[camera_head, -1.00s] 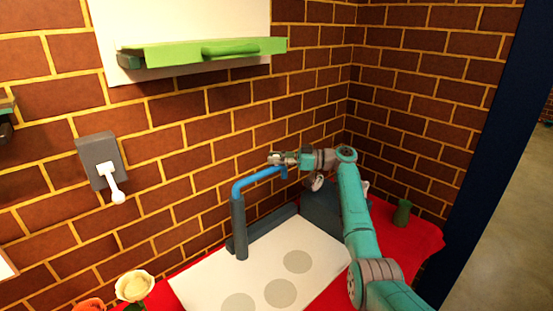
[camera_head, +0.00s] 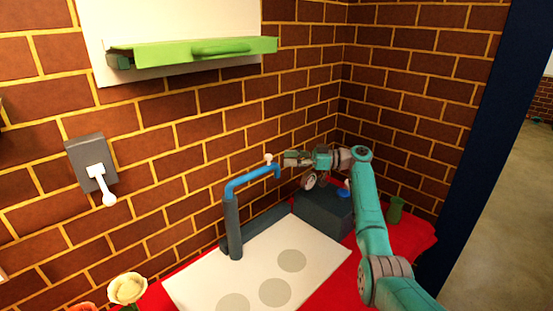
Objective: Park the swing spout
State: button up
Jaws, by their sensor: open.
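The swing spout (camera_head: 252,177) is a blue bent tube on a dark grey upright post (camera_head: 233,228). It reaches to the right along the brick wall, and its tip turns down. A small white knob (camera_head: 268,159) stands on top near the tip. My gripper (camera_head: 287,159) is just right of the knob, pointing left, open and with nothing seen between its fingers. It looks apart from the spout, though the gap in depth is hard to judge.
A white board (camera_head: 255,268) with grey discs lies on the red table (camera_head: 335,286). A dark grey block (camera_head: 324,212) with a blue top piece stands under my gripper. A green vase (camera_head: 395,210) is at right, a pale flower (camera_head: 127,288) at front left. A green shelf (camera_head: 190,50) and a grey wall switch (camera_head: 92,163) are on the wall.

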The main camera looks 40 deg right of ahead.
jog(key=shift+v, duration=2.2)
jog(key=shift+f, duration=0.1)
